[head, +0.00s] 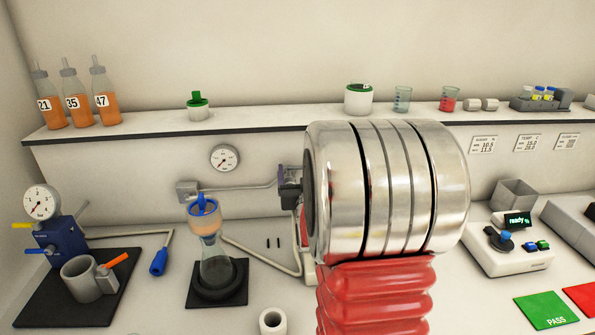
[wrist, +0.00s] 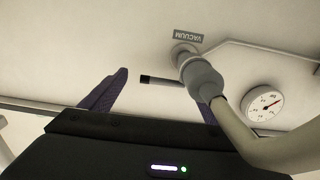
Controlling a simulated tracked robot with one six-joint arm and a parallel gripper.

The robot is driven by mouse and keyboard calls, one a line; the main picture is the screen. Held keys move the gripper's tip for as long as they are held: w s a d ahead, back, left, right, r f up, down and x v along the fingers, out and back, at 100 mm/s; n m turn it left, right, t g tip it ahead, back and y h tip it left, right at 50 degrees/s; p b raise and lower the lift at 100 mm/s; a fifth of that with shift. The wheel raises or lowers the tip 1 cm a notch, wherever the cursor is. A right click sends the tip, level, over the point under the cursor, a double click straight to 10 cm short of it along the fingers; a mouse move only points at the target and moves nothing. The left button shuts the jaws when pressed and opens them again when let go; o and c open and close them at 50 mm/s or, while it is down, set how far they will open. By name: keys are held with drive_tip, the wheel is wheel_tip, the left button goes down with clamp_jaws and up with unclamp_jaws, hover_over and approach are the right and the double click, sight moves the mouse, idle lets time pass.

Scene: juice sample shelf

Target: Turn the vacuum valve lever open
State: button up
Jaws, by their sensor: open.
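In the wrist view, the vacuum valve (wrist: 203,80) is a grey rounded body on the wall below an upside-down VACUUM label (wrist: 188,36). Its lever (wrist: 162,81), a thin rod with a black tip, points left in that picture. My gripper (wrist: 160,92) is open. One purple finger shows left of the lever tip; the other is mostly hidden behind the pale hose (wrist: 247,125). The lever lies across the gap between the fingers, and I cannot tell whether either touches it. In the head view my arm hides most of the gripper and valve.
A round gauge (head: 224,158) hangs on the wall near a thin pipe (head: 240,187). A flask with a blue-ringed funnel (head: 215,265) stands on a black mat below, with a hose. Bottles (head: 70,98) stand on the shelf (head: 140,129) above. A white instrument (head: 510,250) stands right.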

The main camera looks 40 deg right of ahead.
drive_tip(key=shift+w+a, duration=0.1)
drive_tip(key=shift+a, duration=0.05)
drive_tip(key=shift+c, duration=0.3)
drive_tip(key=c, duration=1.3)
drive_tip(key=shift+c, duration=0.8)
